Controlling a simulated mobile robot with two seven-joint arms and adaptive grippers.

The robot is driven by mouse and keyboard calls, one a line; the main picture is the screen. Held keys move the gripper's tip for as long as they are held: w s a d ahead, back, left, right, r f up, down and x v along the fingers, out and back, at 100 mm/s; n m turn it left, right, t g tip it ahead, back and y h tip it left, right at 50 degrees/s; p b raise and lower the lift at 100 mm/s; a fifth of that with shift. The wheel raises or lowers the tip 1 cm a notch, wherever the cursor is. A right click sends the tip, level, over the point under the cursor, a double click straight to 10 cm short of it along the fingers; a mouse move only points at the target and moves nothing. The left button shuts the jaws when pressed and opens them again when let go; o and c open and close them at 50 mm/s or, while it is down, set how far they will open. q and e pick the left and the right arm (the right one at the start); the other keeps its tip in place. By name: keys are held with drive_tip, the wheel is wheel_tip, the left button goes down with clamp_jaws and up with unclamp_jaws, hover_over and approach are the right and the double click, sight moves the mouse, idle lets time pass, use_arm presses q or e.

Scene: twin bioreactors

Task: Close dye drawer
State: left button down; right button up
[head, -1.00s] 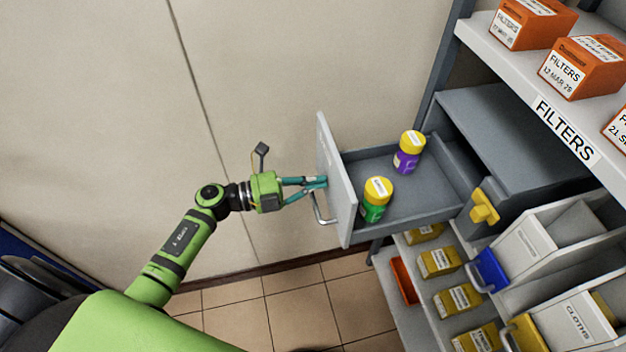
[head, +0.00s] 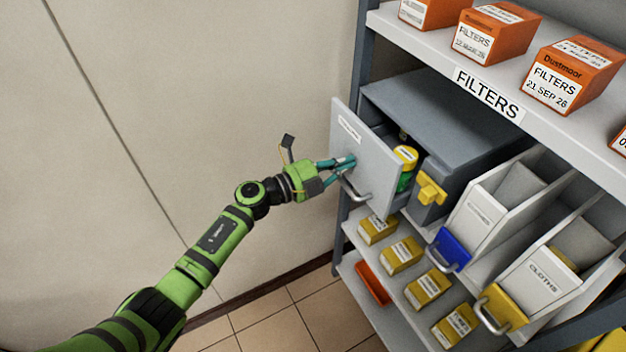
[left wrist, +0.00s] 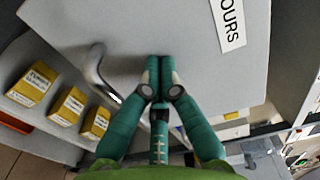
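The dye drawer's grey front (head: 375,150) stands out from its grey cabinet (head: 440,110), with a gap between them. Through the gap I see a green bottle with a yellow cap (head: 405,155); the rest of the inside is hidden. My left gripper (head: 349,161) is at the front panel, above and beside the metal handle (head: 352,190), not around it. In the left wrist view its fingertips (left wrist: 160,62) are together and look to be against the panel (left wrist: 185,35), with the handle (left wrist: 100,75) to their left. My right gripper is not in view.
A yellow latch-like block (head: 430,190) sits on the cabinet beside the drawer. Orange filter boxes (head: 495,38) stand on the shelf above. Yellow boxes (head: 402,255) and white bins (head: 490,210) are below and right. The wall side at left is clear.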

use_arm(q)
drive_tip(key=b+x, duration=0.2)
drive_tip(key=x, duration=0.4)
drive_tip(key=shift+w+d, duration=0.1)
drive_tip(key=shift+r, duration=0.15)
